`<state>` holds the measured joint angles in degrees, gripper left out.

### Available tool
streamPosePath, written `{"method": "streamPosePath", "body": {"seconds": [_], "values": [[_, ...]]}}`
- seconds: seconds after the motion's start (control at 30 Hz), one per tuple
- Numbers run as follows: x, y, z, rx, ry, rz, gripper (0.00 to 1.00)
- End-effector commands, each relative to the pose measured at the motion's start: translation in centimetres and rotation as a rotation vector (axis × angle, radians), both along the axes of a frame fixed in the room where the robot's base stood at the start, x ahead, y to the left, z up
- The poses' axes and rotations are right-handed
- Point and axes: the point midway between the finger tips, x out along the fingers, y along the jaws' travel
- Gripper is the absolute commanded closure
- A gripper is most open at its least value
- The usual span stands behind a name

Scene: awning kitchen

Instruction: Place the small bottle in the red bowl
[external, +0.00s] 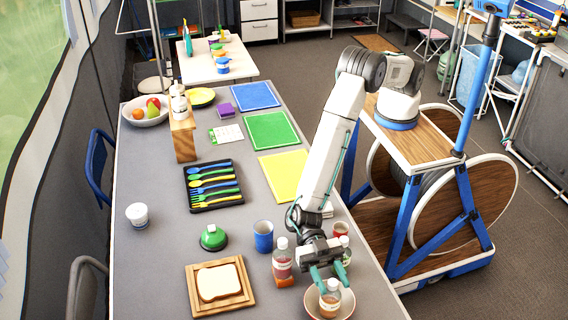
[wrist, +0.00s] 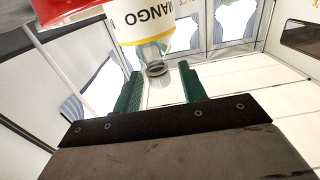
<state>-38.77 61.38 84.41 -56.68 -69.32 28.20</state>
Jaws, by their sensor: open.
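A small bottle (external: 330,300) with a pale cap and amber contents stands upright in the bowl (external: 310,310), which has a reddish rim and a pale inside. My gripper (external: 328,276) is just above and around the bottle's top, its green fingers open. Gaps show between the cap and both fingers. The bowl's far side is partly hidden.
Another bottle (external: 282,262), a blue cup (external: 263,236) and a red cup (external: 341,229) stand close behind my gripper. A board with bread (external: 236,305) lies left. A red surface (wrist: 62,8) shows at the wrist view's upper left; I cannot tell which object it is.

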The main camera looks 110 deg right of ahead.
Motion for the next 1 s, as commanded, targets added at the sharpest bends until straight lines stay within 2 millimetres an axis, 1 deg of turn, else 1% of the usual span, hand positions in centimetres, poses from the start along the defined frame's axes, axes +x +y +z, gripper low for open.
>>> {"method": "streamPosePath", "body": {"seconds": [0.3, 0.4, 0.5, 0.6, 0.7, 1.0], "values": [[0.2, -6.9, 0.1, 0.0, 0.001, -0.003, 0.58], [0.1, -8.7, 0.0, 0.0, 0.001, -0.003, 0.58], [0.2, -10.0, 0.1, 0.001, 0.0, -0.002, 0.58], [0.1, -10.8, 0.1, 0.0, 0.001, -0.002, 0.58], [0.1, -11.1, 0.1, 0.0, 0.0, -0.001, 0.58], [0.1, -11.1, 0.1, 0.0, 0.0, -0.001, 0.58]]}}
